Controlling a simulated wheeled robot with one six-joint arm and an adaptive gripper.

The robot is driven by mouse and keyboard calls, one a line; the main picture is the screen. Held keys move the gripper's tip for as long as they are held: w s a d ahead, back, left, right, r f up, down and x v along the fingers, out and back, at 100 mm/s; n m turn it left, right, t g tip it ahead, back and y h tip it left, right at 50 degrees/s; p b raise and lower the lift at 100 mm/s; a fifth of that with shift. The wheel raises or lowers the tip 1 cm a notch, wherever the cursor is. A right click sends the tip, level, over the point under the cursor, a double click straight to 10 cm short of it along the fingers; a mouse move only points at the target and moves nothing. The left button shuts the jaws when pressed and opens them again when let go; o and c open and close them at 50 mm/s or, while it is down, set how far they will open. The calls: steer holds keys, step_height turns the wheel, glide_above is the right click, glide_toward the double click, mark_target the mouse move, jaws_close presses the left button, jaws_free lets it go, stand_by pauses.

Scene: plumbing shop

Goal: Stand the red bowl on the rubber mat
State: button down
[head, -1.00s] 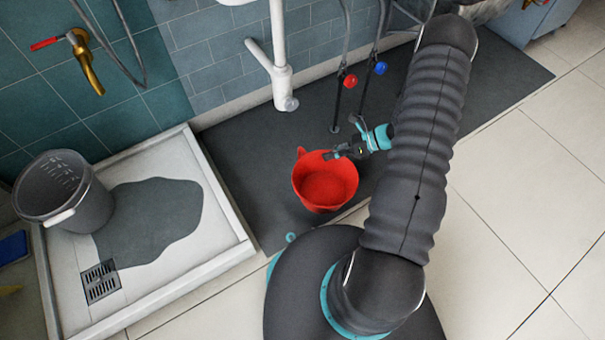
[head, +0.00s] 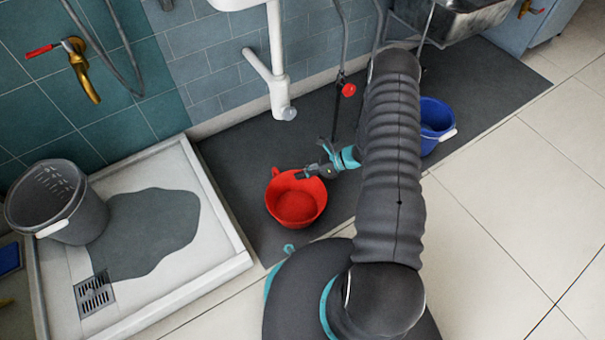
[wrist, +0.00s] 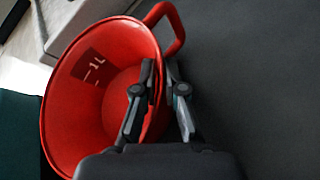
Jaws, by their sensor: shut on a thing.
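The red bowl (head: 296,203) shows in the head view over the dark rubber mat (head: 240,160), near its front left part. It has a small loop handle on its rim. My gripper (head: 308,173) is at the bowl's far right rim. In the wrist view my gripper (wrist: 160,95) is shut on the rim of the red bowl (wrist: 90,105), one finger inside and one outside. The bowl's inside is empty apart from a dark marking on its wall. I cannot tell whether its base touches the mat.
A shower tray (head: 215,262) with a grey bucket (head: 62,205) and a dark wet patch lies left. A blue bucket (head: 436,118) stands on the mat's right part, partly behind my arm. A white drain pipe (head: 275,75) comes down behind. Pale floor tiles (head: 490,220) are clear at right.

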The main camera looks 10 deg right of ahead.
steer(key=c, duration=1.2)
jaws_free()
steer(key=shift+c, duration=0.2)
